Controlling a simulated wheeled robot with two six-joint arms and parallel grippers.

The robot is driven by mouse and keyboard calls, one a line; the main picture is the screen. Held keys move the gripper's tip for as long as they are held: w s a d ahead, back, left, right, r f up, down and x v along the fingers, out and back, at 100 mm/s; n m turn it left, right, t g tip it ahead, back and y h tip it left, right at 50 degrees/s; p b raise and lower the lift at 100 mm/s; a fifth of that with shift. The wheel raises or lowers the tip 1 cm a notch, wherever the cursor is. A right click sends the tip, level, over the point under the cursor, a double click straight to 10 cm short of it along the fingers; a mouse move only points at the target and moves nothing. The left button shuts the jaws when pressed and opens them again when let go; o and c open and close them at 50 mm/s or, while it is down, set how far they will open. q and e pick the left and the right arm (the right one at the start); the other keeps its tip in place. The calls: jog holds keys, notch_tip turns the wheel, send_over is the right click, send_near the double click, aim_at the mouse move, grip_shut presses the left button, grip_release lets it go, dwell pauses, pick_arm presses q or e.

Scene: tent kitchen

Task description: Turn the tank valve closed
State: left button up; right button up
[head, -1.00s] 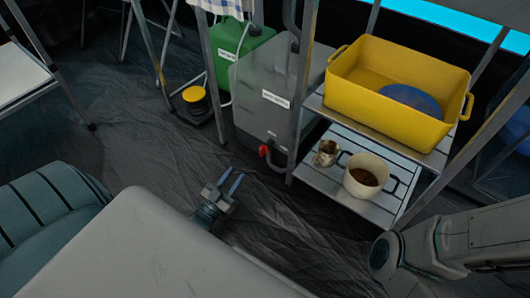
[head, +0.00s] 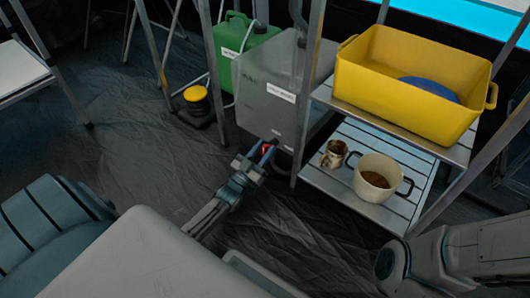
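The tank (head: 258,95) is a grey translucent container with a white label, standing on the floor beside the metal shelf. Its red valve (head: 266,150) is low on the front, partly hidden by my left gripper. My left gripper (head: 264,148) reaches up from the lower left, with its two fingers spread on either side of the red valve. I cannot tell whether the fingers touch it. My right arm shows at the lower right, but its gripper is outside the view.
The metal shelf (head: 315,176) right of the tank holds a yellow tub (head: 400,95) above, and a metal mug (head: 334,153) and a cream pot (head: 366,185) below. A green jerrycan (head: 232,42) and a yellow-topped item (head: 195,94) stand left.

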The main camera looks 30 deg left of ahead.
pick_arm(q)
jog(key=shift+w+r, duration=0.25)
jog(key=shift+w, duration=0.2)
grip_shut()
